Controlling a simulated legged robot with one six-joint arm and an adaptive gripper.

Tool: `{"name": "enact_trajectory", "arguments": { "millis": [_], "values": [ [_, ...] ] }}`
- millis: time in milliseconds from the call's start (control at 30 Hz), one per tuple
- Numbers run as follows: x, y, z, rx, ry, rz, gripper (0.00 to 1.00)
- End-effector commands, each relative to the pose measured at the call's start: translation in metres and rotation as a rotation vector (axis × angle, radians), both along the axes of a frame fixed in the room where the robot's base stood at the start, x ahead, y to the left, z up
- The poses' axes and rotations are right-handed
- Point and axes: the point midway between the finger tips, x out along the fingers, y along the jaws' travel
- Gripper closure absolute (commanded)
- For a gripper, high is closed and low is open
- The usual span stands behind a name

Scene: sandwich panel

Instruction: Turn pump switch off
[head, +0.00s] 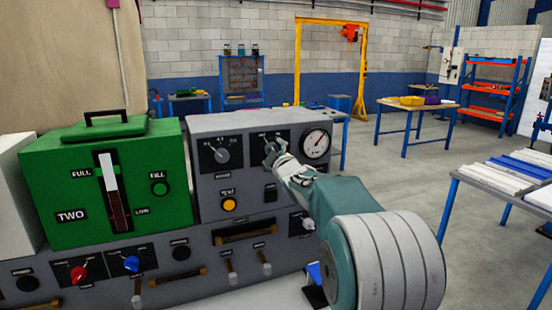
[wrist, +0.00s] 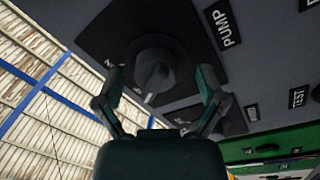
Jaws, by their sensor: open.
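The pump switch is a dark round knob (wrist: 155,68) with a pale pointer mark, on a black plate beside a "PUMP" label (wrist: 223,23) in the wrist view. In the head view its black plate (head: 266,136) is on the upper right of the grey panel (head: 233,123), and my gripper partly covers the knob. My gripper (wrist: 161,80) is open, with one finger on each side of the knob. In the head view my gripper (head: 275,155) is at the panel face. I cannot tell whether the fingers touch the knob.
A similar knob (head: 221,153) is to the left, a round gauge (head: 316,144) to the right and a yellow button (head: 229,205) below. A green box (head: 95,190) stands left on the panel. Red (head: 79,273) and blue (head: 131,263) knobs sit lower. Worktables stand farther right.

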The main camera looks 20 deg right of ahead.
Motion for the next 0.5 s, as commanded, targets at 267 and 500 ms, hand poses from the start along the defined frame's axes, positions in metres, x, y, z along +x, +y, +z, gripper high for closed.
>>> {"name": "enact_trajectory", "arguments": {
  "millis": [267, 500],
  "values": [
    [-0.042, 0.001, -0.001, 0.0, -0.003, -0.002, 0.1],
    [-0.087, 0.005, -0.006, -0.002, -0.001, -0.001, 0.1]
  ]
}}
